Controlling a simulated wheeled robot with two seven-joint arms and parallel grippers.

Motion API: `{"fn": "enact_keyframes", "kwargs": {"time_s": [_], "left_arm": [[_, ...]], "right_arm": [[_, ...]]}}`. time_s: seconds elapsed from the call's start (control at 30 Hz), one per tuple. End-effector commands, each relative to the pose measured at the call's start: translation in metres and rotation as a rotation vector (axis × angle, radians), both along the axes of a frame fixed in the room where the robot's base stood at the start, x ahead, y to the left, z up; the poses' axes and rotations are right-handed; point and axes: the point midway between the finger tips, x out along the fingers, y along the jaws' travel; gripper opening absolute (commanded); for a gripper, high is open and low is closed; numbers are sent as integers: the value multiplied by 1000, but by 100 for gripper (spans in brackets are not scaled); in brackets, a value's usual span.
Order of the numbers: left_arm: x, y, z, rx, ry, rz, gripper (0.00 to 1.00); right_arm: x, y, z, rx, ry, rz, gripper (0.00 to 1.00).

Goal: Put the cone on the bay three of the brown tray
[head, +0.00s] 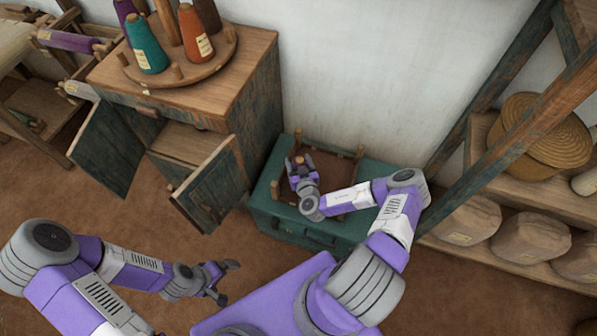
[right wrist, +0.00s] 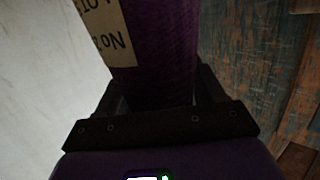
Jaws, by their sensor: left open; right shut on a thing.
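A dark purple cone (right wrist: 165,50) with a cream paper label fills the middle of the right wrist view, between the fingers of my right gripper (right wrist: 160,105). In the head view my right gripper (head: 301,165) is shut on it over the left part of the brown tray (head: 335,150). The gripper and arm cover much of the tray, so its bays cannot be told apart, and I cannot tell whether the cone touches it. My left gripper (head: 225,281) is open and empty over the floor at lower left.
The tray lies on a low green chest (head: 375,172) against the wall. To its left stands a cabinet (head: 250,65) with open doors (head: 212,180) and a round rack holding a teal cone (head: 147,46) and an orange cone (head: 194,38). Shelves with a basket (head: 545,130) and sacks (head: 470,218) are at right.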

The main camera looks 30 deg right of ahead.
Motion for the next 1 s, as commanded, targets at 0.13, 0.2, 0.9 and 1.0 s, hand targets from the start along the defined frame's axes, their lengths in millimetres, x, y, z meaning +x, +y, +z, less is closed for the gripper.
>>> {"fn": "enact_keyframes", "kwargs": {"time_s": [0.13, 0.2, 0.9, 1.0], "left_arm": [[0, 0, -7, 0, 0, 0, 100], [0, 0, -12, 0, 0, 0, 100], [0, 0, -18, 0, 0, 0, 100], [0, 0, -18, 0, 0, 0, 100]], "right_arm": [[0, 0, -14, -3, -1, 2, 11], [1, 1, -25, -2, -1, 2, 11], [0, 0, -40, -1, -1, 2, 93], [0, 0, -40, -1, -1, 2, 93]]}}
